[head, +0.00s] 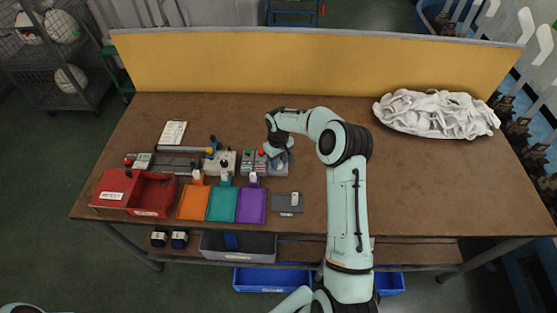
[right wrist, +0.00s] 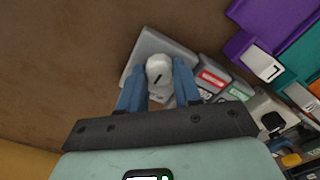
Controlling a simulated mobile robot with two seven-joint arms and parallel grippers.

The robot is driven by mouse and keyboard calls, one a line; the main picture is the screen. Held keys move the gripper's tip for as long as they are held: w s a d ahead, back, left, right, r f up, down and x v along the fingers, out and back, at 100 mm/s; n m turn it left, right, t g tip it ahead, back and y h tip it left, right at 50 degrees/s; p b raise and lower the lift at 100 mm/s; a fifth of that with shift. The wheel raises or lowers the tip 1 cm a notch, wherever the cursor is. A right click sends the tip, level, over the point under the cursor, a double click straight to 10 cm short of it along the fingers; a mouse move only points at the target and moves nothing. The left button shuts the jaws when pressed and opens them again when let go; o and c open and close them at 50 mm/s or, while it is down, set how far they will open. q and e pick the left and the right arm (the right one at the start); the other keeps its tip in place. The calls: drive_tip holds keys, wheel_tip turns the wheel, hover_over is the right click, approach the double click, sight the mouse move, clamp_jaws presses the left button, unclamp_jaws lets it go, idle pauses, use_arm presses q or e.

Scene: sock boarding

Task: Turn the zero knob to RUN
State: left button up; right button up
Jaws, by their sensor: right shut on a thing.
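The zero knob (right wrist: 158,68) is a round, pale knob with a short dark mark on its top. It sits on a light grey block (right wrist: 142,50) in the right wrist view. My right gripper (right wrist: 158,80) has its two blue fingers on either side of the knob, shut on it. In the head view my right gripper (head: 280,158) is over the right end of the grey control unit (head: 248,168) and hides most of the knob. I cannot read a RUN mark or tell which setting the dark mark points to. My left gripper is not in view.
Red and green labels (right wrist: 212,78) lie beside the block. Orange (head: 193,203), teal (head: 222,205) and purple (head: 252,207) panels lie in front, with red bins (head: 112,190) at left. A white cloth heap (head: 437,112) lies far right. The table between is clear apart from my arm.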

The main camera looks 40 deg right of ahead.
drive_tip(key=n, duration=0.4)
drive_tip(key=shift+n, duration=2.2)
drive_tip(key=o, duration=1)
drive_tip(key=shift+o, duration=0.2)
drive_tip(key=shift+r, duration=0.1)
wheel_tip(320, 180, up, 13)
drive_tip(key=shift+r, duration=0.15)
